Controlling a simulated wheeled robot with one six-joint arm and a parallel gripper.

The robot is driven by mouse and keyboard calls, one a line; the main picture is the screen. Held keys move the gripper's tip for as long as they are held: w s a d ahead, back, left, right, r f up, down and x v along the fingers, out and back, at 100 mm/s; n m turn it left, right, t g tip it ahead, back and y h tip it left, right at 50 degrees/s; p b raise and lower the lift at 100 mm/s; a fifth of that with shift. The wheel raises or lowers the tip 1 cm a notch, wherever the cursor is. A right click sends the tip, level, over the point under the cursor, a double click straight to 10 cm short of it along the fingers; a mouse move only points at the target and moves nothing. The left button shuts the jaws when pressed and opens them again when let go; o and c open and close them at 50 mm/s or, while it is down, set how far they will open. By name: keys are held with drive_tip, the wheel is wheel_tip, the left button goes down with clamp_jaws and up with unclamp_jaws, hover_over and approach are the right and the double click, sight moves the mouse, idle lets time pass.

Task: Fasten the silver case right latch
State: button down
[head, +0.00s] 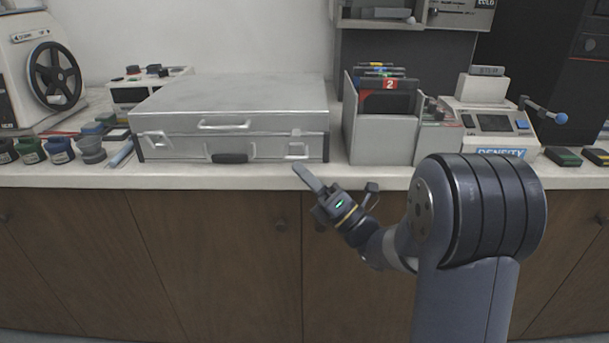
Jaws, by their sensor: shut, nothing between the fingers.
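The silver case (229,107) lies closed on the counter at centre left, its front facing me. Its right latch (296,147) is on the right of the front face, and its left latch (158,141) is on the left. Whether either latch is fastened is too small to tell. My gripper (301,171) is shut and empty. In the picture its fingertips are just below the right latch, in front of the counter edge. They look apart from the latch.
A grey file box (379,138) with coloured folders stands just right of the case. A density meter (491,128) is further right. The counter's front edge (220,176) is clear before the case.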

drive_tip(key=shift+r, duration=0.15)
drive_tip(key=r+m+h+p, duration=0.1)
drive_tip(key=m+h+p, duration=0.1)
drive_tip(key=m, duration=0.1)
drive_tip(key=r+m+h+p, duration=0.2)
drive_tip(key=m+p, duration=0.1)
drive_tip(key=r+m+h+p, duration=0.2)
drive_tip(key=shift+w+r+m+h, duration=0.1)
drive_tip(key=shift+w+m+h, duration=0.1)
drive_tip(key=shift+m+h, duration=0.2)
